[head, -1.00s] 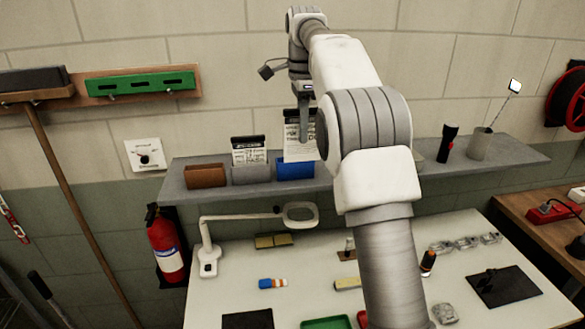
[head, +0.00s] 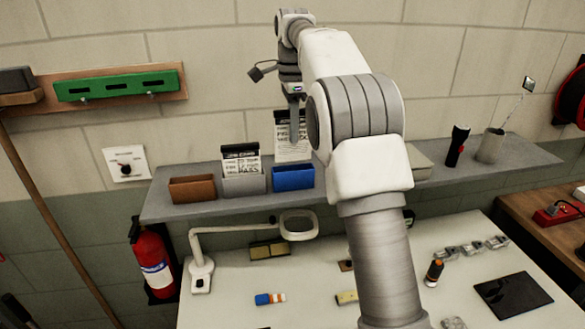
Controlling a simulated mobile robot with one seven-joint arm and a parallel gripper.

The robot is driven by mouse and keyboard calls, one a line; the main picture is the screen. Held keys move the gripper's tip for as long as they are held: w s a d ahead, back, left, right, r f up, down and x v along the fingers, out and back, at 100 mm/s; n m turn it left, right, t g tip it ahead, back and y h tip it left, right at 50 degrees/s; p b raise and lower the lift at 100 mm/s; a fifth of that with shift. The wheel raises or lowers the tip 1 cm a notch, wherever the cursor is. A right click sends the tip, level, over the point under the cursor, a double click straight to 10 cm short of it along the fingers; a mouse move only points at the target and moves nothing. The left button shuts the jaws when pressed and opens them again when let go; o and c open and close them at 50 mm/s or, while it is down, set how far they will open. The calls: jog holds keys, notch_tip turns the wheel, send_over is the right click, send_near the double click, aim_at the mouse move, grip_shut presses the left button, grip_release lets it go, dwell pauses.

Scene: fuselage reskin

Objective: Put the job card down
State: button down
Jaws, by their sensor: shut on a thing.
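The job card (head: 293,152) is a white printed sheet with a dark top edge, upright just above and behind the blue holder (head: 293,178) on the wall shelf. My gripper (head: 294,138) points down in front of the card and is shut on it. The arm hides part of the card's right side. Whether the card's lower edge is inside the blue holder or behind it, I cannot tell. A similar card (head: 241,163) stands in the grey holder (head: 244,185) to the left. A brown holder (head: 192,189) at the far left looks empty.
The shelf (head: 160,208) also carries a black torch (head: 457,146) and a grey cup (head: 490,146) at the right. Below, a magnifier lamp (head: 201,268) stands on the white bench (head: 235,315). A fire extinguisher (head: 152,258) hangs at the left.

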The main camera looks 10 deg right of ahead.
aim_at(293, 158)
notch_tip(293, 158, down, 7)
jog(key=shift+f, duration=0.15)
dwell(0.4)
jog(key=c, duration=0.8)
grip_release()
jog(key=shift+f, duration=0.15)
jog(key=shift+c, duration=0.2)
